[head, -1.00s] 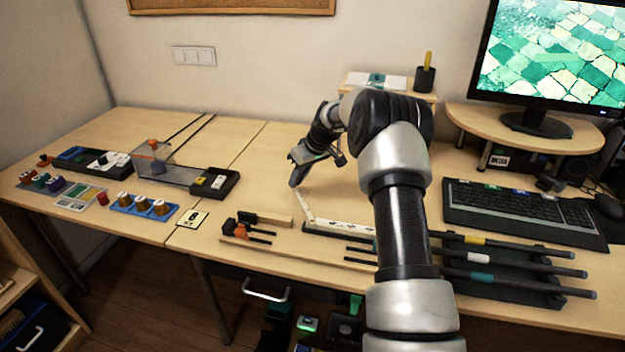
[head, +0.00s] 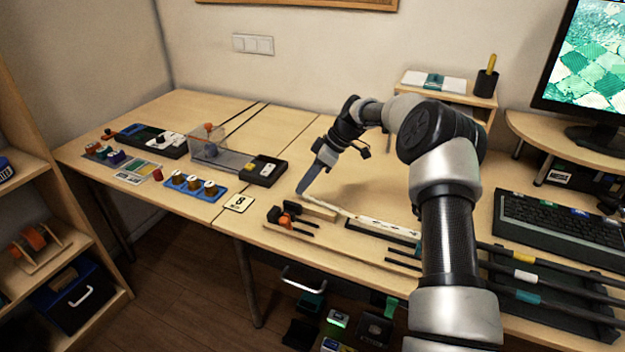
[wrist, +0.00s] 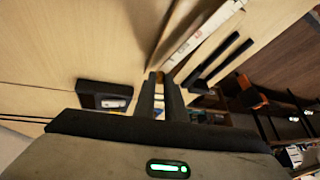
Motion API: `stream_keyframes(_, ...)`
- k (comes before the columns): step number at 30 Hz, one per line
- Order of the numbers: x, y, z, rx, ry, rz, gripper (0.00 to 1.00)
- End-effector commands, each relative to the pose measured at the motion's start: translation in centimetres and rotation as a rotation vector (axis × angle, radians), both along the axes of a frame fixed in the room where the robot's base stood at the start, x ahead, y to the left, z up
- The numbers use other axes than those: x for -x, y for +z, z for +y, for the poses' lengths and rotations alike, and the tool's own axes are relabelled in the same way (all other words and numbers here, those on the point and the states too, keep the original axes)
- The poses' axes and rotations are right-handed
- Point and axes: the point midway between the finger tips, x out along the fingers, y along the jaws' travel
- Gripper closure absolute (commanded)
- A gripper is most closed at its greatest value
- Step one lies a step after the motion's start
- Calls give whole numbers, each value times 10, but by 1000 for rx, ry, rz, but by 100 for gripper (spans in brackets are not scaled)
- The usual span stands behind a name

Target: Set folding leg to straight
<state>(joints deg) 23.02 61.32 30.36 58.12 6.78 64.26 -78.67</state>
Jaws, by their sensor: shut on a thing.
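The folding leg shows in the head view as a pale narrow leg (head: 341,209) hinged to a white marked strip (head: 385,228) on a dark base. The leg runs left from the strip, nearly in line with it, though I cannot tell if it is exactly straight. My gripper (head: 303,191) is low over the table at the leg's free end, and its jaws are shut on the leg. In the wrist view the white strip (wrist: 203,38) runs up and right from my fingertips (wrist: 164,84). The gripped end is mostly hidden between the fingers.
Dark rods (head: 402,258) lie before the strip. A number card (head: 238,203) and blue spool tray (head: 190,187) are left. The table behind the leg is clear.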

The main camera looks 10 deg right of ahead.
Motion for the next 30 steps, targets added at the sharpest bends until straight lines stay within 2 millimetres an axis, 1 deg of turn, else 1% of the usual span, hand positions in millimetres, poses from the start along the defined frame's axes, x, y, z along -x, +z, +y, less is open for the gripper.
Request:
stream_keyframes(8, 9, 1, 8, -7, 66, -3, 100)
stream_keyframes(21, 10, 1, 9, -7, 74, -4, 100)
stream_keyframes(22, 10, 1, 9, -7, 74, -4, 86)
stream_keyframes(25, 10, 1, 9, -8, 74, -4, 70)
stream_keyframes(30, 9, 1, 9, -8, 74, -4, 70)
